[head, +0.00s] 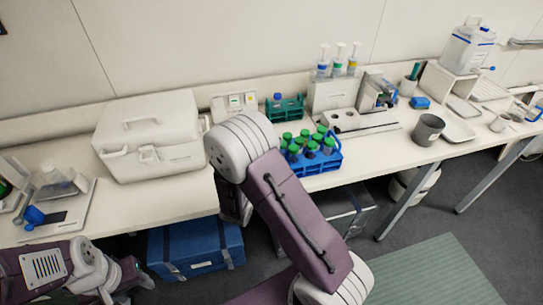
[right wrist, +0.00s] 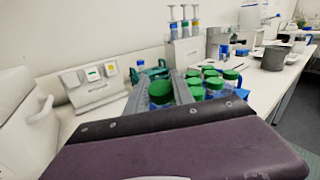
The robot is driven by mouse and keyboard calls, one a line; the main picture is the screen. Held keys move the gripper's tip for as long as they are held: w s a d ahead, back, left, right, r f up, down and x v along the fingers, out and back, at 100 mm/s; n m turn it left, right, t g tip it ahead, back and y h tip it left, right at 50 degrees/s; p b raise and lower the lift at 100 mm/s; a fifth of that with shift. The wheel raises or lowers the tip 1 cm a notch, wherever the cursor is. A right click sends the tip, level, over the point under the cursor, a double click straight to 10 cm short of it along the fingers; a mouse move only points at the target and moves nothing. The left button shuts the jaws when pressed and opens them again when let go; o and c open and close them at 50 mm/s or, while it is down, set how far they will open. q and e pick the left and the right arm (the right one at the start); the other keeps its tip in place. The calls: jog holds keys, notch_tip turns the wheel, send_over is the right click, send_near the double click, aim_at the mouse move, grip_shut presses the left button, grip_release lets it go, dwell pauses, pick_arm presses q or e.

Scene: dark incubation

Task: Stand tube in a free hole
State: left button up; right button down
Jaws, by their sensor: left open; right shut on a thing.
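A green-capped tube (right wrist: 160,92) is between the grey fingers of my right gripper (right wrist: 159,84), which is shut on it. Its lower part is hidden by my purple arm link. In the head view the right gripper is hidden behind my arm. A blue rack (head: 324,166) full of green-capped tubes stands on the bench, right of my arm; it also shows in the right wrist view (right wrist: 242,93). A teal rack (head: 288,112) stands behind it with one blue-capped tube (head: 278,97) in view. My left gripper (head: 136,278) is open at lower left, below the bench edge.
A white case (head: 150,140) stands on the bench at left, with a small white panel device (head: 234,104) beside it. Pipettes on a stand (head: 332,92) are behind the racks. A grey beaker (head: 428,130) is at right. A blue box (head: 195,250) is under the bench.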

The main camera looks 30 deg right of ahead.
notch_tip(320, 180, down, 3)
jog(key=shift+s, duration=0.15)
jog(key=shift+f, duration=0.45)
jog(key=c, duration=1.1)
grip_release()
